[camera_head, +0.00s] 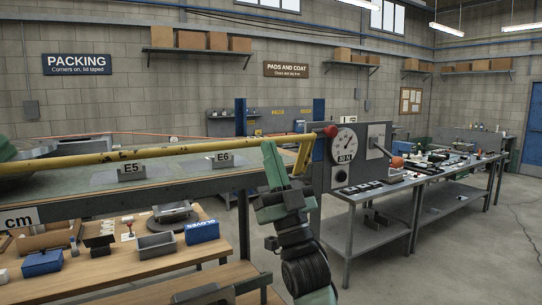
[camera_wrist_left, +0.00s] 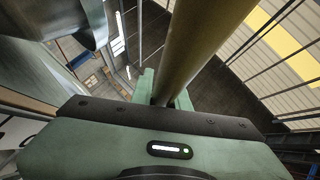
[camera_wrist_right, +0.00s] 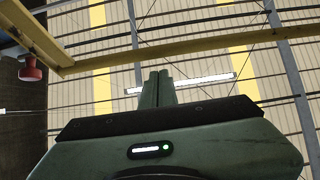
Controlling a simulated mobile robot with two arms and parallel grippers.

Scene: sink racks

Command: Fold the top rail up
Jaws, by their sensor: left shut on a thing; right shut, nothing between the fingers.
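The yellow top rail (camera_head: 150,154) runs across the head view from the left edge to a slanted yellow end arm (camera_head: 303,155) beside the gauge panel. It also crosses the left wrist view (camera_wrist_left: 200,45) and the right wrist view (camera_wrist_right: 165,48). My left gripper (camera_wrist_left: 165,88) is shut on the top rail, which passes between its fingers; in the head view only green parts show at the left edge. My right gripper (camera_head: 268,150) is shut and empty, pointing up beside the rail near its right end. Its closed fingertips show in the right wrist view (camera_wrist_right: 157,80).
A gauge panel (camera_head: 361,160) with a dial stands just right of my right gripper, with a red knob (camera_head: 330,131) by the rail's end. Markers E5 (camera_head: 131,170) and E6 (camera_head: 223,160) stand on the bench (camera_head: 110,203) under the rail. A lower wooden shelf holds bins.

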